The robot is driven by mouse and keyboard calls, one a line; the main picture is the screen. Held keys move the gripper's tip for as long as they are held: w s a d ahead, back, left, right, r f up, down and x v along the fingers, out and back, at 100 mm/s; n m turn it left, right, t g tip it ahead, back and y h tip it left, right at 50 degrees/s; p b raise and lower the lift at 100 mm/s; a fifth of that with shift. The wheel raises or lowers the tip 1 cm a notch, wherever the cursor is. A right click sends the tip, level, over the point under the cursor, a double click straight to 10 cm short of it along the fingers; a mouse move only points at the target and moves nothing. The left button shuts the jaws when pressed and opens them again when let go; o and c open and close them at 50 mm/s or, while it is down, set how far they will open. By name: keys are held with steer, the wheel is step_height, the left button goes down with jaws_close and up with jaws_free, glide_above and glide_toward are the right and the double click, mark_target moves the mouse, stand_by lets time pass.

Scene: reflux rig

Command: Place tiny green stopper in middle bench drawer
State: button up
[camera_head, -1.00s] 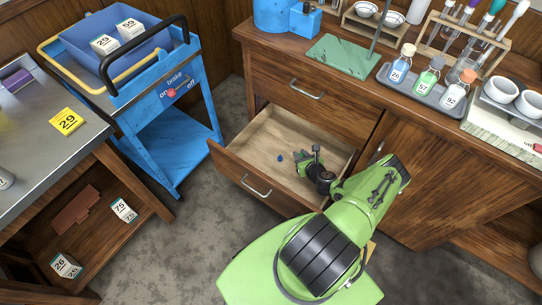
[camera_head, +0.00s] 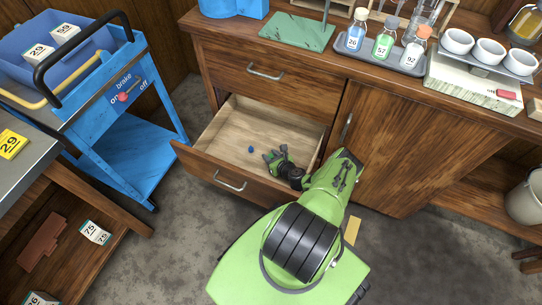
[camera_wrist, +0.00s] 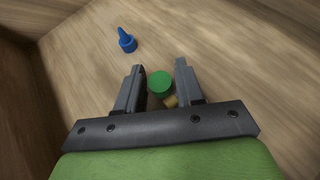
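The tiny green stopper (camera_wrist: 160,82) shows in the wrist view, with a round green top and a tan lower part pointing to the lower right. It is between the fingertips of my gripper (camera_wrist: 161,85), close to the left finger, with a gap at the right finger. My gripper is open and low inside the pulled-out bench drawer (camera_head: 205,160); it also shows in the head view (camera_head: 272,158). The stopper appears to lie on the drawer floor, though exact contact is hard to tell. I cannot make it out in the head view.
A small blue stopper (camera_wrist: 127,40) lies on the drawer floor ahead of my fingers. A closed drawer (camera_head: 265,75) is above the open one. The blue cart (camera_head: 130,150) stands to the left. A tray (camera_head: 385,57) with three bottles is on the benchtop.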

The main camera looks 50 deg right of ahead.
steer(key=shift+o, duration=0.8)
